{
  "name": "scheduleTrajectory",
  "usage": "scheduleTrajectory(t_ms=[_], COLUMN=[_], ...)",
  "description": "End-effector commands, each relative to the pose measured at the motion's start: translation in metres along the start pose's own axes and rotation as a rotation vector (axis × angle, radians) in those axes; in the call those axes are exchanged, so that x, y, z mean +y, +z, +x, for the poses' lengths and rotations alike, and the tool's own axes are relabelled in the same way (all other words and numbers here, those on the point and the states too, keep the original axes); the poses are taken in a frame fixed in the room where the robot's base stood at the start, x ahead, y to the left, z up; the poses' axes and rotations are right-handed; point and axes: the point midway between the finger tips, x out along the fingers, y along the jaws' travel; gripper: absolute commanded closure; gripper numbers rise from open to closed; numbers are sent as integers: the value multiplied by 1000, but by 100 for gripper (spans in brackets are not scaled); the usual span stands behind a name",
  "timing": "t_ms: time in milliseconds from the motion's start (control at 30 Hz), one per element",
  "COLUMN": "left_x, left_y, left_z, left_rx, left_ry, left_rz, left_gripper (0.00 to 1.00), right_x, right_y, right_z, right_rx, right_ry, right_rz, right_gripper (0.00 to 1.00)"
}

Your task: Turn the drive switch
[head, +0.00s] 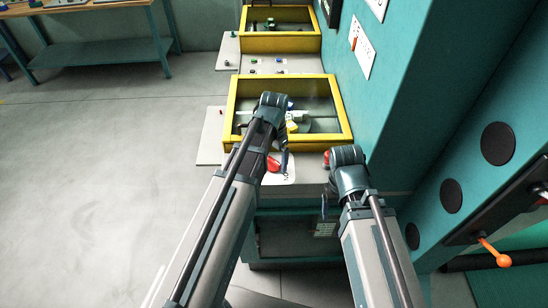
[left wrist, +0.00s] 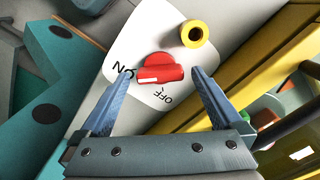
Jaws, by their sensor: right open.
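The drive switch is a red rotary knob (left wrist: 161,72) on a white plate (left wrist: 118,42) marked ON and OFF, seen in the left wrist view. A white mark on the knob is at its left end, beside the word ON. My left gripper (left wrist: 160,78) is open, with one finger on each side of the knob and a gap showing at both sides. In the head view the red knob (head: 273,164) shows beside my left gripper (head: 285,166), whose fingers are partly hidden by its arm. My right gripper (head: 324,206) is open and away from the switch, its fingers small in view.
A yellow ring (left wrist: 195,33) sits by the knob on the plate. A yellow-framed machine window (head: 235,100) lies just beyond the switch. A teal wall (head: 390,120) rises at the right, with an orange-tipped lever (head: 502,260) farther right. The floor at left is clear.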

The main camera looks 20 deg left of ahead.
Motion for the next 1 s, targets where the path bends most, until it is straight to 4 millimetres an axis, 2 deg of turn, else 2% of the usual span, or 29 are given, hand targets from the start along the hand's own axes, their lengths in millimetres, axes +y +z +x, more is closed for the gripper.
scheduleTrajectory(t_ms=[267,467,1000], left_x=[0,0,0], left_y=[0,0,0], left_z=[-3,-18,-96], left_rx=[0,0,0], left_ry=[0,0,0], left_rz=[-1,-2,-1], left_gripper=[0,0,0], right_x=[0,2,9], right_y=[0,1,6], right_z=[-3,-18,-95], right_rx=[0,0,0], right_ry=[0,0,-3], right_rz=[0,2,15], right_gripper=[24,24,24])
